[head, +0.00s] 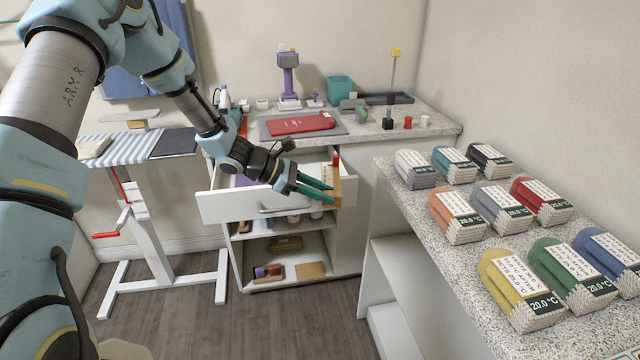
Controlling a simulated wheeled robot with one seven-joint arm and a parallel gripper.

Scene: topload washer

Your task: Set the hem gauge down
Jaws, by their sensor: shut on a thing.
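My gripper (331,192) has teal fingers and reaches over the open white drawer (247,207), near its right end. It is shut on a small tan, upright piece with a red top, which I take to be the hem gauge (337,181). The piece stands at the fingertips, and the fingers and drawer wall partly cover its lower part. I cannot tell whether it touches the drawer. A pale, marked item lies in the drawer just behind the fingers.
A speckled counter (431,125) above the drawer holds a red folder-like item (300,124) on a grey mat and several small tools. A striped ironing board (117,148) stands left. A right-hand counter (386,172) carries several labelled folded bundles. Shelves are below the drawer.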

